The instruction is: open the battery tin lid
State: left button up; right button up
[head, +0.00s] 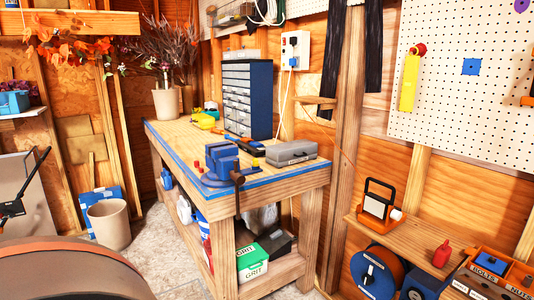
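No object is clearly marked as a battery tin. A flat grey lidded box (291,153) lies on the right end of the workbench (180,133), beside a blue vise (222,160). Its lid looks shut. I cannot tell whether this box is the battery tin. Neither of my grippers is in view.
A blue drawer cabinet (247,98) stands against the wall on the bench. A low shelf (425,252) at the right holds a work lamp (379,205), a red bottle (441,254) and labelled bins (492,265). A bin (109,224) stands on the floor left of the bench.

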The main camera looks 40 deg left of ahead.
aim_at(286, 151)
jog(key=u, duration=1.2)
jog(key=i+j, duration=0.45)
jog(key=i+j+z, duration=0.15)
jog(key=i+j, duration=0.25)
jog(key=i, duration=0.25)
